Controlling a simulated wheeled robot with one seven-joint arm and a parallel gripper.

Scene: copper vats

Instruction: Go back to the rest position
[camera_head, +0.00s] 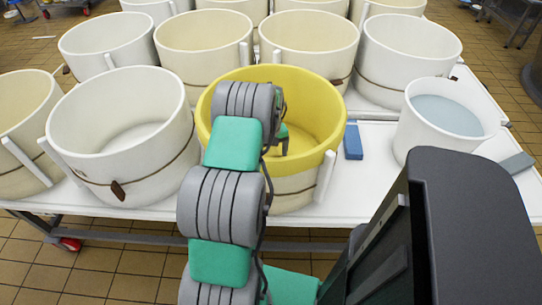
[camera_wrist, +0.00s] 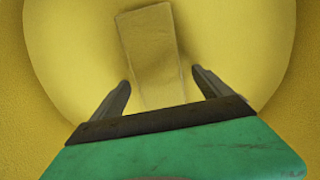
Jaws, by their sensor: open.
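My gripper (camera_wrist: 161,77) is open, with its two dark fingers apart. In the head view my gripper (camera_head: 283,140) is down inside the yellow-rimmed tub (camera_head: 325,100), partly hidden behind my arm. In the wrist view the tub's yellow inside (camera_wrist: 60,45) fills the picture. A yellowish rectangular block (camera_wrist: 150,40) lies there in line with the gap between the fingers. Its near end reaches toward the green gripper body. I cannot tell whether the fingers touch it. The block is not visible in the head view.
White tubs stand close around, including one at left (camera_head: 120,135) and one behind (camera_head: 310,45). A smaller tub (camera_head: 405,130) at right holds pale blue liquid. A blue block (camera_head: 353,141) lies beside the yellow-rimmed tub on the white table (camera_head: 370,180). A grey-blue block (camera_head: 517,163) lies at right.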

